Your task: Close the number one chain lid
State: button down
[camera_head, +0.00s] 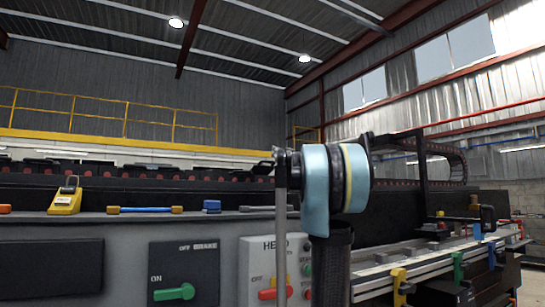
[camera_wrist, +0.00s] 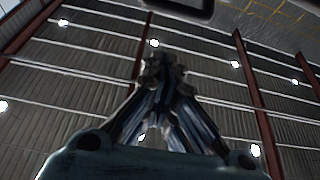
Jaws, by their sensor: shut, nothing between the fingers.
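A black drag chain with red round marks (camera_head: 130,172) runs along the back of the machine at left in the head view. Dark raised pieces sit along its top; no number is readable, and I cannot tell which is the number one lid. A black chain also curves at the right (camera_head: 455,160). In the wrist view my gripper (camera_wrist: 163,65) has its fingers together, with nothing visible between them and the ceiling behind. A dark rounded edge (camera_wrist: 180,8) crosses the top of that view; I cannot tell what it is. My light blue arm joint hides part of the chain.
The machine ledge holds a yellow tool (camera_head: 65,198), a blue bar (camera_head: 145,210) and a small blue block (camera_head: 211,206). Below are a dark switch panel (camera_head: 184,272) and a white control panel (camera_head: 258,262). A rail bench with coloured clamps (camera_head: 398,284) stands at right.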

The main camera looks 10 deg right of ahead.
jog(key=c, duration=2.4)
grip_release()
jog(key=v, duration=0.5)
jog(key=shift+f, duration=0.45)
jog(key=c, duration=1.8)
grip_release()
jog(key=shift+s+d, duration=0.15)
jog(key=shift+c, duration=0.2)
jog(key=shift+o, duration=0.9)
jog(key=d+r+m+h, duration=0.2)
jog(key=d+m+h, duration=0.8)
jog(key=shift+w+d+r, duration=0.2)
jog(key=shift+w+d, duration=0.05)
jog(key=shift+w, duration=0.05)
jog(key=m+g+y, duration=0.6)
jog(key=m+y, duration=0.2)
send_near(268, 162)
jog(key=x, duration=1.1)
jog(key=shift+w+d+r, duration=0.1)
jog(key=shift+d+r, duration=0.05)
jog(key=shift+d, duration=0.15)
jog(key=shift+g+h, duration=0.3)
